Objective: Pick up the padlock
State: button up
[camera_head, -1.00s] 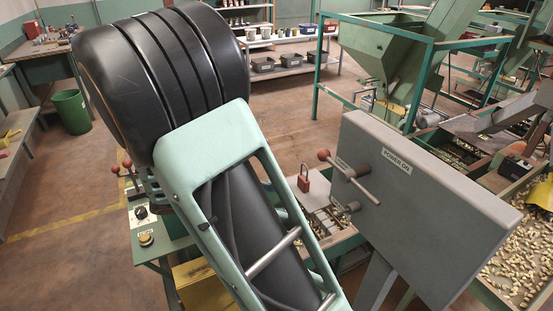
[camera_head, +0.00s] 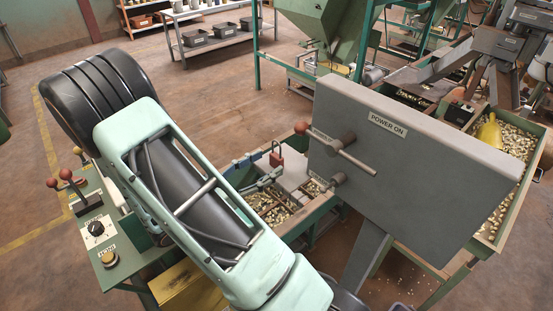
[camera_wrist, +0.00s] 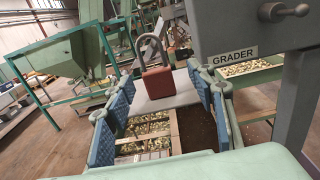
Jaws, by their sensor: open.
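The padlock (camera_head: 276,158) is red-brown with a grey shackle pointing up, and it is upright beside the grey power box. In the wrist view the fingers of my gripper (camera_wrist: 161,78) spread to either side of the padlock, with gaps on both sides.
The grey box (camera_head: 400,165) marked POWER ON, with a red-knobbed lever (camera_head: 340,148), stands close right of the padlock. A sorting tray with nuts (camera_head: 270,205) lies below. A control panel (camera_head: 100,232) is at the left.

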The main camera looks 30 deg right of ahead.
aim_at(274, 158)
jog(key=d, duration=0.2)
jog(key=w+d, duration=0.1)
jog(key=d, duration=0.2)
jog(key=shift+w+d+p, duration=0.1)
jog(key=shift+w+p, duration=0.05)
jog(key=shift+p, duration=0.15)
jog(key=c, duration=1.3)
